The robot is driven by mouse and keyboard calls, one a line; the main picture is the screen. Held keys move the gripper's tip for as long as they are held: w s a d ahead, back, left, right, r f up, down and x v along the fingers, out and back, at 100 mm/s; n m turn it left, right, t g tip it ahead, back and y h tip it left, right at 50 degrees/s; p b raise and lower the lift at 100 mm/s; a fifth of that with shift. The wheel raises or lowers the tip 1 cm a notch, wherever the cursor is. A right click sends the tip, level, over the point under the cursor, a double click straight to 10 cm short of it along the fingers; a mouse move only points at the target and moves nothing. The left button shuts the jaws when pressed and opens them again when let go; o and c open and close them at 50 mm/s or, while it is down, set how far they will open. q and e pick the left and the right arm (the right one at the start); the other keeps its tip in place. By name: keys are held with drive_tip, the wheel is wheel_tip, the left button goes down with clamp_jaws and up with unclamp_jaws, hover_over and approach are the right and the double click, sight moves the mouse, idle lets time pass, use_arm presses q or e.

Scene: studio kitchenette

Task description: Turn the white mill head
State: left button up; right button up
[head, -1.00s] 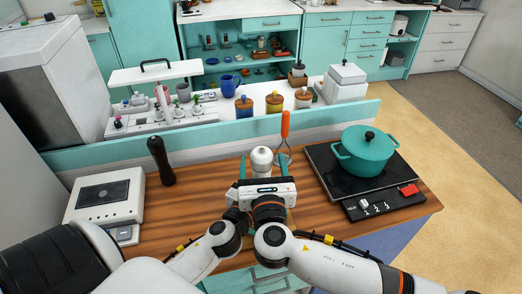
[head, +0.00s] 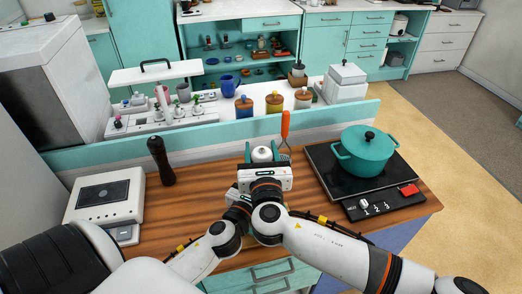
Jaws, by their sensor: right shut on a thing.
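The white mill head (head: 262,154) shows its rounded top near the back edge of the wooden counter. My right gripper (head: 262,155) is shut on it, with teal fingers at its left and right sides. The gripper's white body hides the lower part of the mill. My left arm reaches in from the lower left, and its gripper body (head: 237,196) shows partly, low behind the right one. Its fingers are hidden, so I cannot tell whether they hold anything.
A dark mill (head: 161,160) stands to the left, beside a white appliance (head: 107,196). An orange-handled whisk (head: 285,128) is close behind the right gripper. A teal pot (head: 364,152) sits on the black hob (head: 324,161). Bare counter (head: 208,180) lies left of the grippers.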

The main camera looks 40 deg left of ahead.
drive_tip(key=shift+m+t+h, duration=0.6)
drive_tip(key=shift+m+h, duration=0.1)
drive_tip(key=shift+h, duration=0.2)
drive_tip(key=shift+d, duration=0.1)
drive_tip(key=o, duration=1)
drive_tip(key=v, duration=1.2)
drive_tip(key=shift+c, duration=0.3)
